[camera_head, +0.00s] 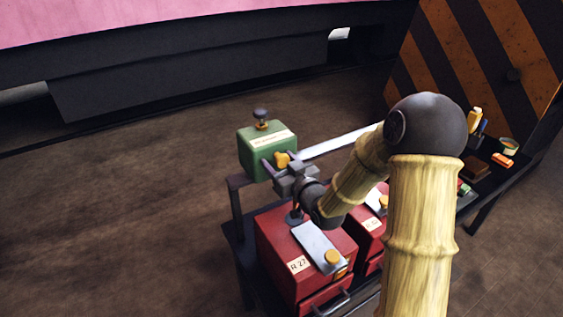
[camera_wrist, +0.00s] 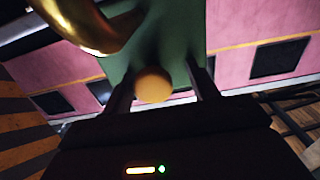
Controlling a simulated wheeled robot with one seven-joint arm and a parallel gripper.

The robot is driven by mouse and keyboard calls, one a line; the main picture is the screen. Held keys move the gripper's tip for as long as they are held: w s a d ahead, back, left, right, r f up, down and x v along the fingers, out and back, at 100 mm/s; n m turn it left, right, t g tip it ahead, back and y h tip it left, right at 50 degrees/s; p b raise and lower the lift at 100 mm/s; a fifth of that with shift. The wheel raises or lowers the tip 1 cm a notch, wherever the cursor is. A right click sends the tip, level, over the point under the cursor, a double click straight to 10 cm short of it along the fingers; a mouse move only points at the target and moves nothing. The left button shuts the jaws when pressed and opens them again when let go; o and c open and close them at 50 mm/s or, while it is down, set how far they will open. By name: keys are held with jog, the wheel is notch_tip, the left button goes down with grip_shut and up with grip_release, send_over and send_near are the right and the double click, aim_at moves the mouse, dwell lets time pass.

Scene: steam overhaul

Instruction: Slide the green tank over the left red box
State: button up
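The green tank (camera_head: 266,142) sits at the left end of the raised rail (camera_head: 345,141), behind and above the left red box (camera_head: 275,250), not directly over it. A dark knob tops it, and a yellow knob (camera_head: 282,159) faces my arm. My gripper (camera_head: 287,172) is at the tank's near face. In the wrist view the tank (camera_wrist: 180,42) fills the top middle. The yellow knob (camera_wrist: 153,85) is between my two spread fingers, with a visible gap at the right finger; contact is unclear. The second red box (camera_head: 367,241) is partly hidden by my arm.
A grey plate (camera_head: 318,246) with a yellow knob lies on the left red box. A dark post (camera_head: 237,205) holds the rail's left end. Small items, including an orange block (camera_head: 502,159), lie on the bench at right. A curved brass piece (camera_wrist: 100,30) crosses the wrist view's upper left.

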jog(key=shift+d, duration=0.15)
jog(key=shift+s+d, duration=0.2)
jog(key=shift+s, duration=0.15)
jog(key=b+v, duration=0.4)
jog(key=v, duration=0.4)
jog(key=shift+f, duration=0.15)
jog(key=b, duration=0.4)
jog(key=shift+s+d+b, duration=0.35)
jog(key=b+v, duration=0.7)
jog(key=shift+s+b, duration=0.3)
jog(key=shift+s, duration=0.05)
